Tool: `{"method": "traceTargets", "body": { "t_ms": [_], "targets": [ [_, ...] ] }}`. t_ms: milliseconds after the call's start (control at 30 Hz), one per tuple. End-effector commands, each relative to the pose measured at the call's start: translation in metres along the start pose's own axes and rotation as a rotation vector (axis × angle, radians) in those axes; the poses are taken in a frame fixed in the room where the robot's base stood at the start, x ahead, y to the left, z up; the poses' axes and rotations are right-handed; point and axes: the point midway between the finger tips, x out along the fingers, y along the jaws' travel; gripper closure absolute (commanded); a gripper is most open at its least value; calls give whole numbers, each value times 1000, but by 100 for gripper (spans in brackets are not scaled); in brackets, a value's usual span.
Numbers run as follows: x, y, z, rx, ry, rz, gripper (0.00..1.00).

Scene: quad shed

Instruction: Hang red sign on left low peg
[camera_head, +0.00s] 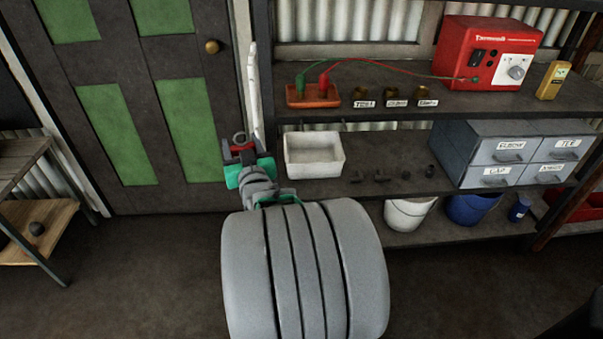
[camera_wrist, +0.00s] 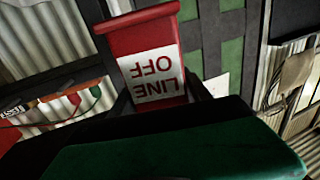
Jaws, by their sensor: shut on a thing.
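The red sign (camera_wrist: 148,40) has a white panel reading "LINE OFF", which appears upside down in the wrist view. My gripper (camera_head: 243,155) is shut on it. In the head view, only a small red part of the sign (camera_head: 242,148) shows at the gripper, with a grey ring (camera_head: 239,138) just above it. The sign is held up in the air, in front of the gap between the green-panelled door and the shelving. I cannot make out the left low peg in either view.
The door (camera_head: 110,110) is at left. A pale upright strip (camera_head: 254,95) stands just beyond my gripper. The shelving at right holds a white bin (camera_head: 314,155), a red box (camera_head: 487,50) with cables and grey drawers (camera_head: 505,150). A wooden stand (camera_head: 35,225) is at far left.

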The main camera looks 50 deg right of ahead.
Motion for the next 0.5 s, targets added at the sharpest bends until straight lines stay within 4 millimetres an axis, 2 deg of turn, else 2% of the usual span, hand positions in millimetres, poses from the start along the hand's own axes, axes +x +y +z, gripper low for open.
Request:
{"method": "traceTargets", "body": {
  "t_ms": [33,100,200,333,500],
  "targets": [
    [1,36,27,0,4,64,86],
    [-1,78,36,-3,8,135,86],
    [-7,123,44,-7,10,211,86],
    [-14,155,47,-11,10,264,86],
    [-14,163,43,-13,11,276,86]
  ]
}}
